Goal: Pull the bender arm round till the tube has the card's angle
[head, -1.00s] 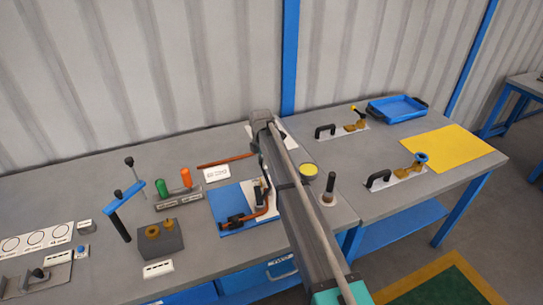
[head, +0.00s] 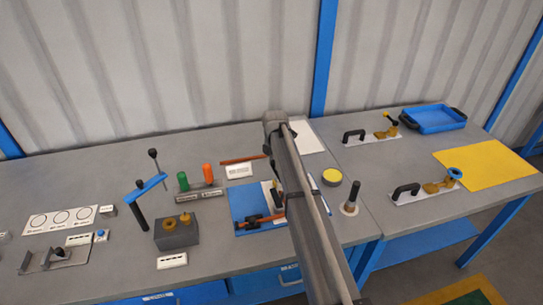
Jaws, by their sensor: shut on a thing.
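The bender sits on a blue plate (head: 240,198) near the bench's front edge, with a dark clamp block (head: 252,221) and a copper tube (head: 268,222) in it. The tube's far part is hidden behind my arm, so its bend angle cannot be read. My gripper (head: 276,188) shows only as a sliver at the left edge of my arm, low over the bender. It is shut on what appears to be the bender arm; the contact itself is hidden. A white card (head: 239,170) with small print stands behind the plate.
A loose copper rod (head: 243,160) lies behind the card. A yellow-topped pot (head: 332,177) and dark-handled post (head: 352,197) stand right of my arm.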

